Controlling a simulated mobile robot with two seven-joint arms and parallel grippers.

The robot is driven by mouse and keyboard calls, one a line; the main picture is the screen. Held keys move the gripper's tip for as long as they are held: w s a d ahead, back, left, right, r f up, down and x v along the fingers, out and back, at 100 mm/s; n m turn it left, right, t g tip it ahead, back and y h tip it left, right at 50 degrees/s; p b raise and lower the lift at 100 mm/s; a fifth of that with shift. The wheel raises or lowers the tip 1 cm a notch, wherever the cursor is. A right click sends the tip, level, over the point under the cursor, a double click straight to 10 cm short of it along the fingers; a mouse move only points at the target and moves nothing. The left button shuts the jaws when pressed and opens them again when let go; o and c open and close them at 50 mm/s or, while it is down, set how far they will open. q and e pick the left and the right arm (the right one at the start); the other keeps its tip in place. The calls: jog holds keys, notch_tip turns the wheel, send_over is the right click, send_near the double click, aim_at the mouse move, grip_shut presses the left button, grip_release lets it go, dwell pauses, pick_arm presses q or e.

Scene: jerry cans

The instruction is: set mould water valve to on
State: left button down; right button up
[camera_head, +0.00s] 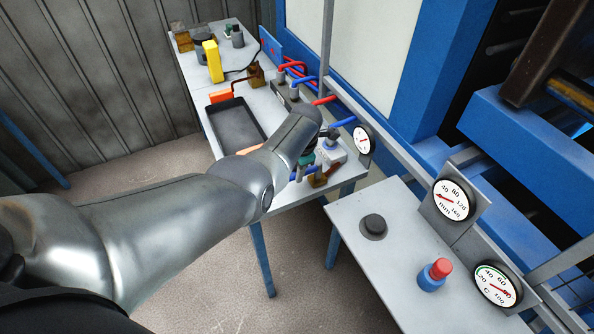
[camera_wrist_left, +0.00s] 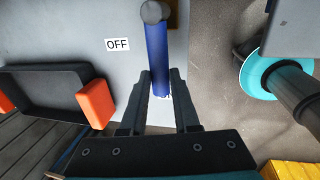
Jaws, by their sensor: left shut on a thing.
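The valve handle, a blue bar (camera_wrist_left: 156,45) with a grey round end, shows at the top middle of the left wrist view. An OFF label (camera_wrist_left: 118,44) is on the grey surface to its left. My left gripper (camera_wrist_left: 161,80) is shut on the blue handle, with one dark finger on each side. In the head view my left arm reaches over the far table and mostly hides the gripper and valve. No ON label is visible. My right gripper is in neither view.
A dark tray (camera_head: 232,118) with orange handles lies on the far table, left of the hand. A gauge (camera_head: 363,140) stands close to its right.

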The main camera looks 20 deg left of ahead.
pick_arm(q)
jog(key=shift+s, duration=0.1)
jog(key=c, duration=1)
grip_release()
jog(key=o, duration=0.3)
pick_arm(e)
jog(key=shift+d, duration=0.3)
pick_arm(q)
jog(key=shift+o, duration=0.2)
jog(key=shift+r, duration=0.1)
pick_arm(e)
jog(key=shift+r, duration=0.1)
pick_arm(q)
jog(key=shift+r+p, duration=0.25)
jog(key=shift+p, duration=0.05)
notch_tip(320, 180, up, 14)
jog(key=s+d+p, duration=0.2)
jog(key=p, duration=0.3)
jog(key=shift+d, duration=0.15)
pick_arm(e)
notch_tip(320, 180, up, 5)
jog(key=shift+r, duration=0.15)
